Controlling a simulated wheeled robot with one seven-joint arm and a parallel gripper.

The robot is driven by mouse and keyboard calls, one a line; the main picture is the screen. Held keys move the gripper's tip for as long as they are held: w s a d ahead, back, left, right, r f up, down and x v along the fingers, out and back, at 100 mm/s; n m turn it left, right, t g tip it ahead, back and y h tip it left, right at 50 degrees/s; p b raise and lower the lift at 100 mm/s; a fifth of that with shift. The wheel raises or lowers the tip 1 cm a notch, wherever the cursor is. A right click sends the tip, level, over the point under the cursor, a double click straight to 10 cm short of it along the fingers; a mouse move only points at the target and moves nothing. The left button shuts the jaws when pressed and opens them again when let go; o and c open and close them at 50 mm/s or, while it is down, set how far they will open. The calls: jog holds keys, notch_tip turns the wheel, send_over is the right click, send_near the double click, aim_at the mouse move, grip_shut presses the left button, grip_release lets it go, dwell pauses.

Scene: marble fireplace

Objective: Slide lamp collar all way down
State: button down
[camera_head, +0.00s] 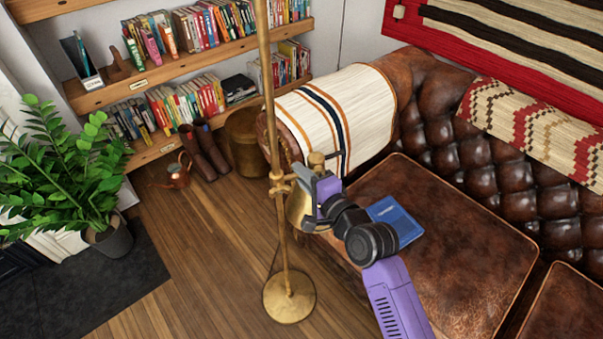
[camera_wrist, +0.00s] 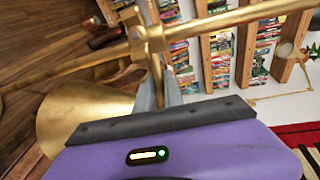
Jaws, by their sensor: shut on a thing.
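A brass floor lamp has a thin upright pole (camera_head: 268,95) on a round base (camera_head: 290,297). The lamp collar (camera_head: 279,186) sits partway along the pole, well above the base; in the wrist view it is a brass cross-shaped joint (camera_wrist: 147,40) around the pole. A brass cone shade (camera_head: 298,206) hangs beside the collar, and it also shows in the wrist view (camera_wrist: 75,112). My gripper (camera_head: 303,184) is at the collar, to the right of the pole, and shut on it. The exact contact is partly hidden by the brass joint.
A brown leather sofa (camera_head: 440,235) with a blue book (camera_head: 396,218) stands right of the lamp, close to my arm. A potted plant (camera_head: 65,175) is at left. Bookshelves (camera_head: 190,75) are behind. Wooden floor around the lamp base is clear.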

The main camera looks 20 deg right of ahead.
jog(key=c, duration=1.5)
grip_release()
jog(key=shift+f, duration=0.45)
jog(key=shift+o, duration=0.2)
jog(key=shift+r, duration=0.1)
jog(key=shift+s+r, duration=0.1)
jog(key=v, duration=0.7)
jog(key=shift+s, duration=0.3)
jog(key=shift+d, duration=0.1)
